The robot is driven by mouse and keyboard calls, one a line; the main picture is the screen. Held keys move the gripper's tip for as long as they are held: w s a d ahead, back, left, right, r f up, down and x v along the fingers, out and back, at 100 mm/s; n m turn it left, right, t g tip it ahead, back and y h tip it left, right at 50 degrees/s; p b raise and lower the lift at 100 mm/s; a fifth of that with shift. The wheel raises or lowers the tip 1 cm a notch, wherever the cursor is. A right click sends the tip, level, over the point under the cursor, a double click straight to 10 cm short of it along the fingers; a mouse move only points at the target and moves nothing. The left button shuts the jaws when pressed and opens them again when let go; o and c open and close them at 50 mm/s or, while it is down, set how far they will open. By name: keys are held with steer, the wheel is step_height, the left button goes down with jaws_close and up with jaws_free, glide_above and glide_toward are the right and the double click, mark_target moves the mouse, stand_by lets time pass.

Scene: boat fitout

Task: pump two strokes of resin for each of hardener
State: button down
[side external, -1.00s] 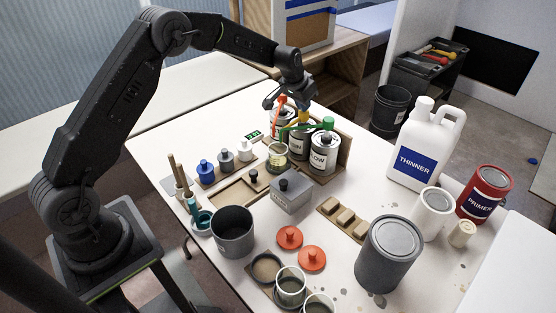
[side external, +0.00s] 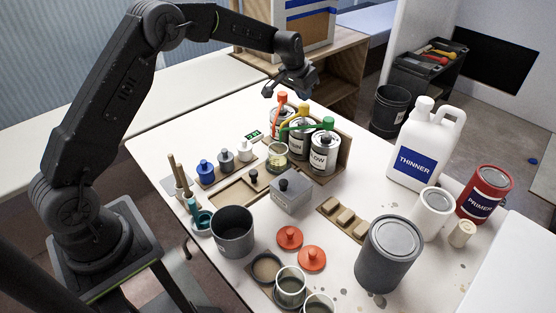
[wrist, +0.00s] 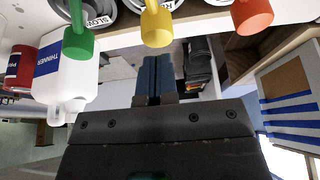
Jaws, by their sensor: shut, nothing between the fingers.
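Three cans with pump heads stand in a wooden rack at the back of the table. A clear cup (side external: 277,154) with a yellowish tint stands in front of the cans, under the spouts. My gripper (side external: 290,92) hangs above and behind the pump heads, apart from them. In the wrist view its fingers (wrist: 157,75) are together and empty, with the yellow head (wrist: 156,25) just beyond the tips.
Small bottles (side external: 206,171), a grey box (side external: 291,193), a dark grey pot (side external: 232,233) and a large grey can (side external: 387,254) occupy the table. A white thinner jug (side external: 420,150) stands right of the rack.

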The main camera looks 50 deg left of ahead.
mark_target(304, 105)
steer(key=shift+f, duration=0.2)
steer(key=shift+f, duration=2)
steer(key=shift+r, duration=2.2)
steer(key=shift+r, duration=1.5)
